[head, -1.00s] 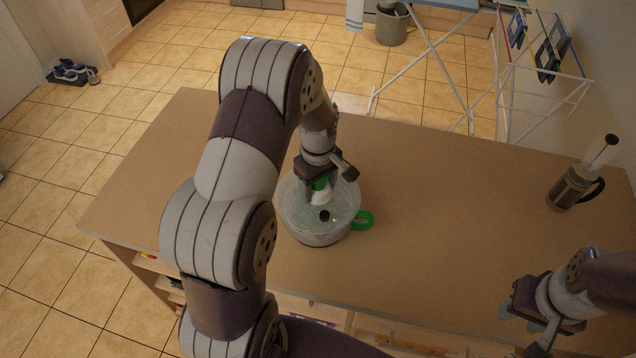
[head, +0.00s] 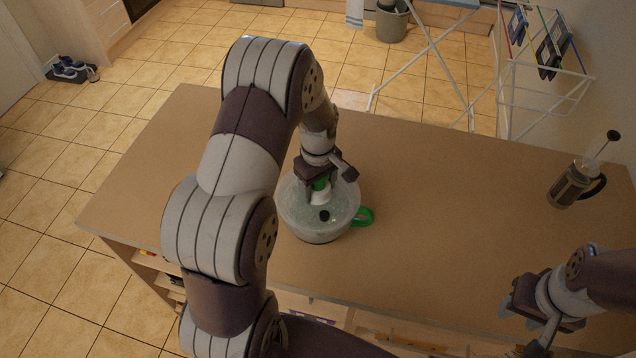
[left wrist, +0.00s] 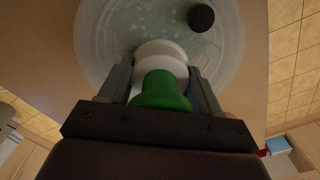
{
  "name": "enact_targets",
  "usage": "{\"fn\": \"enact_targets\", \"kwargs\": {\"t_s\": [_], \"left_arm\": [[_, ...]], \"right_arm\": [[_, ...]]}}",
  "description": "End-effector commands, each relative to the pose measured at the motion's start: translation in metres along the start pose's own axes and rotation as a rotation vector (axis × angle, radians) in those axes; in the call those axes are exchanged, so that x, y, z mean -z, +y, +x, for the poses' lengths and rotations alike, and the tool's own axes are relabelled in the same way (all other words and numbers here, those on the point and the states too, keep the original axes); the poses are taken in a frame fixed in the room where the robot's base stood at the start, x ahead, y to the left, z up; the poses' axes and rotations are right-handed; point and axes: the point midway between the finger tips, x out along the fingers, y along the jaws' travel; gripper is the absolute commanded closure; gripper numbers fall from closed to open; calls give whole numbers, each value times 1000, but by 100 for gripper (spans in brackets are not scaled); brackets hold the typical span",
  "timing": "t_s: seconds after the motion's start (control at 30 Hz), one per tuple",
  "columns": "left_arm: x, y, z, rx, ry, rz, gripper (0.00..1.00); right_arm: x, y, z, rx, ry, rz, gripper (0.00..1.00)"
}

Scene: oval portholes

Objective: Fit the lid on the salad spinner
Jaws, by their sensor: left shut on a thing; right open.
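The salad spinner (head: 318,234) is a clear bowl with a green handle (head: 364,217) on its right side, standing on the brown table. A translucent lid (head: 338,202) lies at the bowl's top; whether it is fully seated I cannot tell. The lid has a black knob (head: 324,215) and a green and white grip at its middle. My left gripper (head: 318,186) is shut on that grip from above. The left wrist view shows its fingers either side of the green grip (left wrist: 160,92), with the lid (left wrist: 115,45) beyond. My right gripper (head: 524,322) is open and empty at the lower right.
A French press (head: 570,187) with a dark handle stands at the table's right end. The table top (head: 440,190) between it and the spinner is clear. A drying rack (head: 540,80) and a grey bucket (head: 391,24) stand beyond the table.

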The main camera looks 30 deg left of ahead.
Motion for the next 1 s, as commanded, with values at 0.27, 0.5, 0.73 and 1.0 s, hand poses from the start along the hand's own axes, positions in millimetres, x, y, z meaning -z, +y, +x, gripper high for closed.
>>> {"fn": "enact_targets", "kwargs": {"t_s": [0.27, 0.5, 0.73, 1.0], "left_arm": [[0, 0, 0, -1, 1, 0, 7], [0, 0, -2, -1, 1, 0, 7], [1, 1, -50, -7, 5, 0, 7], [0, 0, -117, -2, 1, 0, 7]], "right_arm": [[0, 0, 0, 0, 0, 0, 57], [0, 0, 1, 0, 0, 0, 57], [-2, 0, 14, 0, 0, 0, 57], [-2, 0, 15, 0, 0, 0, 57]]}}
